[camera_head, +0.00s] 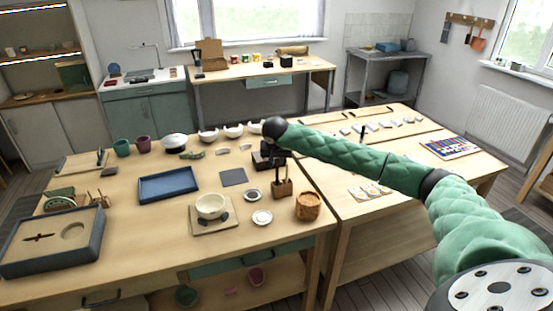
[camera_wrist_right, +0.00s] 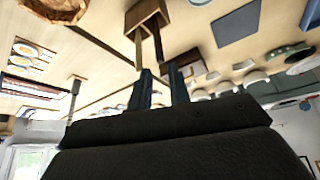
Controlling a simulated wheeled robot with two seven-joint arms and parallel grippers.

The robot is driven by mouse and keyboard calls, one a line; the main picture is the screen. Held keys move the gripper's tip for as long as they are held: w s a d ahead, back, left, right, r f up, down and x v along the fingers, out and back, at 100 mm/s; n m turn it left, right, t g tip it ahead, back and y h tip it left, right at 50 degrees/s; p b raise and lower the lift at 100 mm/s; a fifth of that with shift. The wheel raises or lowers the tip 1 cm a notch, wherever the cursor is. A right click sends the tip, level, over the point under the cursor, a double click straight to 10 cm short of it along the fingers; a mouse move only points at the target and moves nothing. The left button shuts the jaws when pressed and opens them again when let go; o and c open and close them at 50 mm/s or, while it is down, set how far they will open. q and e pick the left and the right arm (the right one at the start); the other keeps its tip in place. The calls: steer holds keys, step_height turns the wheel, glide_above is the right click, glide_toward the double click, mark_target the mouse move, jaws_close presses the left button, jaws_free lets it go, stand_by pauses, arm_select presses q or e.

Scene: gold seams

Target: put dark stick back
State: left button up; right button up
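A small wooden holder (camera_head: 282,188) stands near the right side of the left table, with thin dark sticks (camera_head: 277,173) upright in it. The holder also shows in the right wrist view (camera_wrist_right: 147,14), where one dark stick (camera_wrist_right: 157,42) runs from it toward the gap between my fingers. My right gripper (camera_head: 272,160) is just above the holder, pointing down. In the right wrist view its two fingers (camera_wrist_right: 161,85) are apart, with no clear contact on a stick. Another dark upright stick (camera_head: 362,133) stands on the right table. My left gripper is not in view.
A wicker pot (camera_head: 308,206), a white dish (camera_head: 262,218) and a white bowl (camera_head: 211,206) stand close to the holder. A dark grey mat (camera_head: 233,177) and blue tray (camera_head: 168,186) lie to the left. White bowls line the back edge. Papers and a paint set (camera_head: 450,148) lie on the right table.

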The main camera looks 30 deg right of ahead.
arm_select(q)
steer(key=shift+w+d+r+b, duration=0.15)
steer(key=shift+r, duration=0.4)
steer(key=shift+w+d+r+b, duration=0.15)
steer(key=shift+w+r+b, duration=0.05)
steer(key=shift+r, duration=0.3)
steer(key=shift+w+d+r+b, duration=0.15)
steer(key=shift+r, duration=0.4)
arm_select(e)
steer(key=shift+v, duration=2.05)
